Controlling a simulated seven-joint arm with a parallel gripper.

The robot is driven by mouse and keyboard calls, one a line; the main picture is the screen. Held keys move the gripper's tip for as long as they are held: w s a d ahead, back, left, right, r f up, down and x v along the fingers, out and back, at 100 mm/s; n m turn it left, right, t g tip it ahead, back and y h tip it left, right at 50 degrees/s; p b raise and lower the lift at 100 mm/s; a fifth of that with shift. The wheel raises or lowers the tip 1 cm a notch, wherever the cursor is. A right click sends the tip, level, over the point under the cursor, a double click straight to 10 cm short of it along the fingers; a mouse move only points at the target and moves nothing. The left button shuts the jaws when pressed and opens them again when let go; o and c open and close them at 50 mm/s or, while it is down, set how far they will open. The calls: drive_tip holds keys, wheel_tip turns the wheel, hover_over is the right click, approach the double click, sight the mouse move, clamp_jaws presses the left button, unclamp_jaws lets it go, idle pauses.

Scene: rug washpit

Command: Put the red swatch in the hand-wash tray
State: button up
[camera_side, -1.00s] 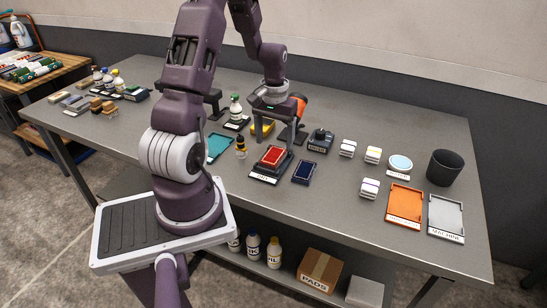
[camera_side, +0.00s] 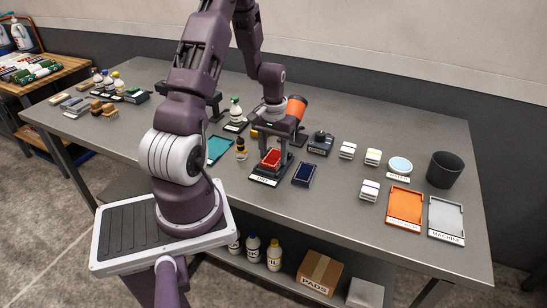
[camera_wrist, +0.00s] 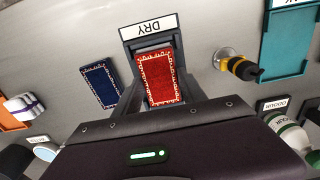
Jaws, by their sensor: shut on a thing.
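The red swatch (camera_side: 271,159) has a pale patterned border and is at the black tray labelled DRY (camera_side: 263,181). It also shows in the wrist view (camera_wrist: 161,78). My gripper (camera_side: 272,156) is over it from above, shut on it with one finger on each side; I cannot tell whether the swatch still touches the tray. An orange tray (camera_side: 405,205) and a grey tray (camera_side: 445,217) lie at the right front, and a teal tray (camera_side: 220,149) lies left of my gripper. The tray labels are too small to tell which is the hand-wash one.
A navy swatch (camera_side: 304,174) lies just right of the DRY tray. White stacked blocks (camera_side: 369,189), a round pale dish (camera_side: 400,166) and a black bin (camera_side: 444,169) stand to the right.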

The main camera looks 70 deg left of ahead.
wheel_tip(320, 180, up, 10)
drive_tip(key=w+d+f, duration=0.1)
drive_tip(key=w+d, duration=0.3)
drive_tip(key=w, duration=0.5)
drive_tip(key=w+d+f, duration=0.1)
drive_tip(key=w+d, duration=0.3)
drive_tip(key=w, duration=0.4)
drive_tip(key=m, duration=0.2)
approach(405, 206)
drive_tip(key=shift+w, duration=0.15)
drive_tip(key=shift+a+f, duration=0.1)
drive_tip(key=shift+f, duration=2.65)
drive_tip(key=shift+f, duration=0.2)
drive_tip(key=shift+f, duration=0.25)
